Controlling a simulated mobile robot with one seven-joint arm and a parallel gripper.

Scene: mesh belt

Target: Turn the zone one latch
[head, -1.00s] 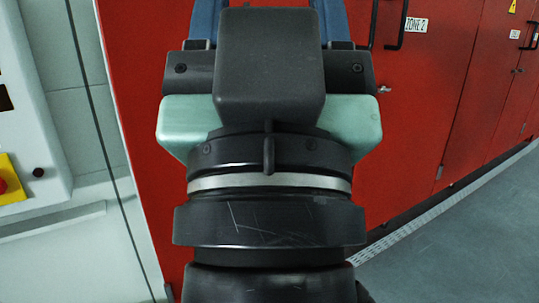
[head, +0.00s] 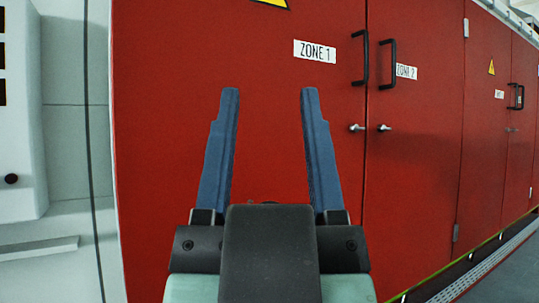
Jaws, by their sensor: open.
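The zone one door (head: 270,160) is a red cabinet door with a white "ZONE 1" label (head: 314,51). Its latch (head: 356,128) is a small silver lever near the door's right edge, below a black pull handle (head: 361,58). My gripper (head: 270,92) has two blue fingers spread apart with nothing between them. It is in front of the red door, left of the latch in the picture, and not touching the latch. How far the fingertips are from the door is hard to tell.
The zone two door (head: 415,130) stands to the right, with its own silver latch (head: 384,128) and black handle (head: 387,64) close beside the zone one ones. A pale control box (head: 22,120) is at the left. Grey floor shows at lower right.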

